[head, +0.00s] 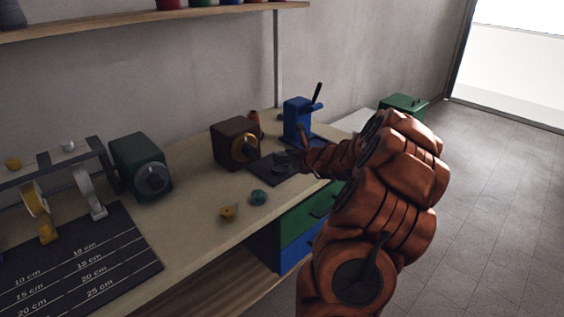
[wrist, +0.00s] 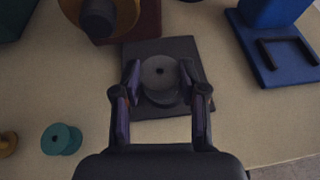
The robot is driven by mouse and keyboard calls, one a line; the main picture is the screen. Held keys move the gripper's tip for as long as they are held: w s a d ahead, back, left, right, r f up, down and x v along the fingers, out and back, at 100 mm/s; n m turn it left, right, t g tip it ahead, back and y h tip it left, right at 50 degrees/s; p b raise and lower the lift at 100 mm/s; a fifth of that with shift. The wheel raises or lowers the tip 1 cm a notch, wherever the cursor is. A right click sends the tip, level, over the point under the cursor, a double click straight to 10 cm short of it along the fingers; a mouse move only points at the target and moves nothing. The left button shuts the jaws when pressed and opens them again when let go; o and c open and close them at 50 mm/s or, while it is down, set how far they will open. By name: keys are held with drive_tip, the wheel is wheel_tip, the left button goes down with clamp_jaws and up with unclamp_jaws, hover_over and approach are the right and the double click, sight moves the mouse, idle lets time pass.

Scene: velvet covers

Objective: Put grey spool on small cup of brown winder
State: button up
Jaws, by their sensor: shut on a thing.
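The brown winder (head: 229,143) is a brown box with a yellow ring on its front, standing on the table. It also shows at the top of the wrist view (wrist: 142,24). A dark flat plate (wrist: 185,47) lies in front of it. My gripper (wrist: 160,77) is over this plate, its two fingers shut on the sides of the grey spool (wrist: 158,73). The spool is upright with its centre hole facing up. Whatever is directly under the spool, including any small cup, is hidden by it. In the head view my gripper (head: 300,158) is small and dark.
A teal spool (head: 258,197) and a yellow spool (head: 228,214) lie on the table (head: 195,240) in front. A blue device (head: 297,118) with a black lever stands right of the winder. A green machine (head: 142,165) stands to the left, beside a ruled dark mat (head: 85,262).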

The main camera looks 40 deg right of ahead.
drive_tip(key=shift+w+d+f, duration=0.1)
drive_tip(key=shift+w+d, duration=0.1)
drive_tip(key=shift+w, duration=0.35)
drive_tip(key=shift+w+d+f, duration=0.1)
drive_tip(key=shift+w+d, duration=0.1)
drive_tip(key=shift+w, duration=0.3)
drive_tip(key=shift+s+f, duration=0.1)
drive_tip(key=shift+f, duration=1.65)
drive_tip(key=shift+f, duration=0.15)
drive_tip(key=o, duration=0.8)
drive_tip(key=shift+r, duration=0.25)
drive_tip(key=v, duration=1.2)
